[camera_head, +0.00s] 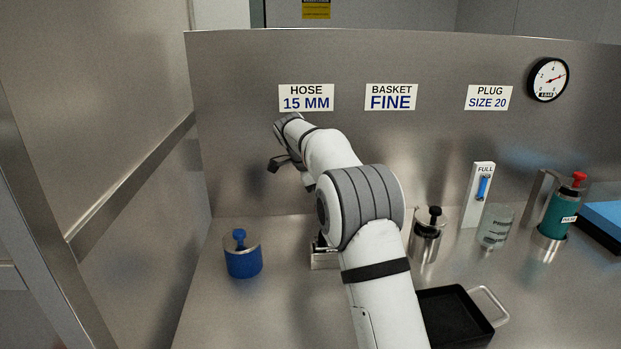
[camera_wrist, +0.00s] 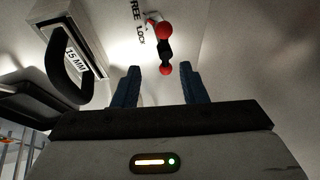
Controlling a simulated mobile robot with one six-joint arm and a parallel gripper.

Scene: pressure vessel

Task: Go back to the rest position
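My arm reaches from the bottom of the head view toward the back panel, below the "HOSE 15 MM" sign (camera_head: 306,98). My gripper shows small and dark at the arm's far end (camera_head: 279,163), mostly hidden by the wrist. In the wrist view its two blue fingers (camera_wrist: 158,88) stand apart with nothing between the tips. A red and black lever (camera_wrist: 164,52) shows past the fingers, by the words "FREE" and "LOCK". To the left is a box marked "15 MM" (camera_wrist: 74,59) with a black looped handle (camera_wrist: 60,65).
A blue pot (camera_head: 243,262) with a knob stands left of my arm. To the right are a steel canister (camera_head: 425,243), a glass jar (camera_head: 495,227), a teal cylinder with red top (camera_head: 559,214) and a black tray (camera_head: 452,316). A left side wall (camera_head: 90,130) bounds the space.

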